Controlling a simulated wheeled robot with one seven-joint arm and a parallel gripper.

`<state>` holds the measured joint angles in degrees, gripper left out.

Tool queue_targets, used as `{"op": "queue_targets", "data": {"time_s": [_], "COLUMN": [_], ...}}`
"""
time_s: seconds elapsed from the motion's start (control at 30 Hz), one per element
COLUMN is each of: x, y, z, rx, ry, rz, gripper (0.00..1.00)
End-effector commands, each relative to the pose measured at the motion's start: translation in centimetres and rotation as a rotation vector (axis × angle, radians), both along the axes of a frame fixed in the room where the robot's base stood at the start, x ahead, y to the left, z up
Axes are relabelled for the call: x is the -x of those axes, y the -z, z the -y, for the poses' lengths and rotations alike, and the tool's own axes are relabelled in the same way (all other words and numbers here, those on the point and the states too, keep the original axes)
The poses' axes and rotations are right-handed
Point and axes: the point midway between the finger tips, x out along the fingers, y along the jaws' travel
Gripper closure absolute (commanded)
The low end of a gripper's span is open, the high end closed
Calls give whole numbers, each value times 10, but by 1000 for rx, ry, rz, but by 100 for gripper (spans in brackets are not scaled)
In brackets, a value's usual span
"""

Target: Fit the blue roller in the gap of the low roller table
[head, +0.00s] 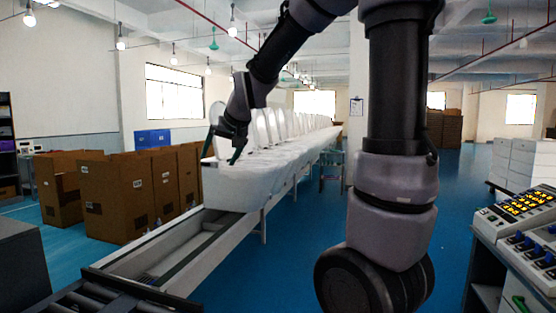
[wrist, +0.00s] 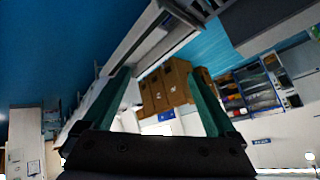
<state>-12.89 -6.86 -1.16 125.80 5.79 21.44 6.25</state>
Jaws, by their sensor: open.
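My gripper (head: 223,152) is raised at the left of the head view, in front of the white toilets. In the wrist view my gripper (wrist: 163,82) shows two green fingers spread wide with nothing between them. A low roller table (head: 85,299) with dark rollers is cut off by the bottom left edge of the head view, at the near end of the conveyor line. My gripper is well above and beyond it. I cannot make out the gap. I cannot identify a blue roller in either view.
White toilets (head: 262,178) stand along the long line (head: 178,250). Brown cartons (head: 128,200) stand to its left; some show in the wrist view (wrist: 168,86). A control panel (head: 520,222) with blue parts is at right. Blue floor (head: 265,275) is clear between.

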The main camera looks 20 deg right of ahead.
Motion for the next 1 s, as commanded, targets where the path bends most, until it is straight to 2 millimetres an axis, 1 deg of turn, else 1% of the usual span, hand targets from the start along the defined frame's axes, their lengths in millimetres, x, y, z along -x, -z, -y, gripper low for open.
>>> {"op": "queue_targets", "data": {"time_s": [0.03,0.07,0.1,0.17,0.2,0.27,0.3,0.4,0.43,0.5,0.63,1.0], "x": [27,43,63,95,116,145,163,200,208,223,236,236], "y": [-13,-18,-22,-27,-29,-29,-29,-24,-23,-20,-17,-16], "z": [16,24,33,46,53,61,66,73,74,76,78,77], "rx": [-10,-16,-22,-32,-39,-48,-54,-67,-70,-75,-81,-82], "ry": [23,33,47,67,81,99,110,132,139,148,156,156], "rz": [-7,-16,-29,-48,-61,-78,-89,-113,-118,-129,-140,-141], "gripper": [8,8,8,8,8,8,8,8,8,8,8,8]}}
